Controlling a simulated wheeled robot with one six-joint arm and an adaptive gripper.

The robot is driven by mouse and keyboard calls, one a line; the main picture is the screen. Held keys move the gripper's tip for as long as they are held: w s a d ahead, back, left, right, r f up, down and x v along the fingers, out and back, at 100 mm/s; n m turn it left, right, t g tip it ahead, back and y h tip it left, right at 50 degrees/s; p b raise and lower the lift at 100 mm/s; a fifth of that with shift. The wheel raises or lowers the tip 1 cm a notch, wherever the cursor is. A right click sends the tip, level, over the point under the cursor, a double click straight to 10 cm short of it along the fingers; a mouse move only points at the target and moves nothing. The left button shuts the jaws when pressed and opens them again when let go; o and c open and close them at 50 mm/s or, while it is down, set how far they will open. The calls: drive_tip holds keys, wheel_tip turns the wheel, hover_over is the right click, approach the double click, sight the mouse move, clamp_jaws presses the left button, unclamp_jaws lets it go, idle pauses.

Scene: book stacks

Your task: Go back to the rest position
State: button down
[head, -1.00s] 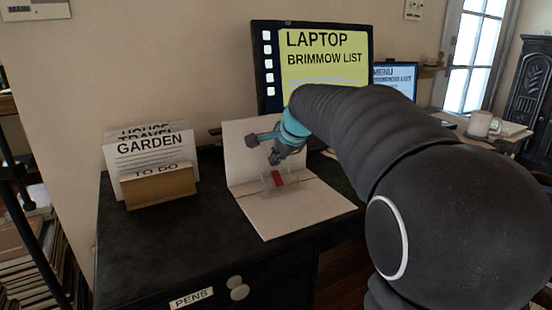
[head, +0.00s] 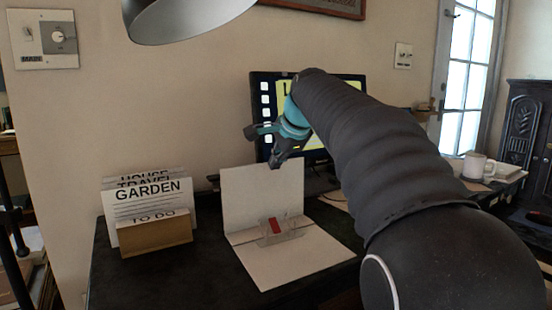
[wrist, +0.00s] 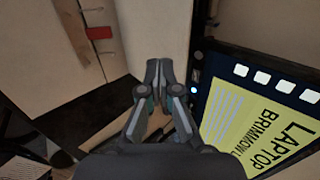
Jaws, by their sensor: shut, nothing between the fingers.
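My gripper (head: 264,146) is in the air above the desk, in front of the monitor and above the upright back panel of an open white folder-like stand (head: 262,192). In the wrist view my gripper (wrist: 159,62) has its fingers together with nothing between them. A small clear piece with a red part (head: 275,226) sits on the stand, below my gripper and apart from it. The red part also shows in the wrist view (wrist: 99,33), at the upper left.
A card holder (head: 155,238) with cards headed "GARDEN" stands at the left of the dark desk. A monitor (head: 262,100) stands close behind my gripper. A grey lamp-like shade (head: 185,25) hangs at the top. A white mug (head: 474,166) is at the right.

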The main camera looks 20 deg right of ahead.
drive_tip(key=shift+r, duration=0.4)
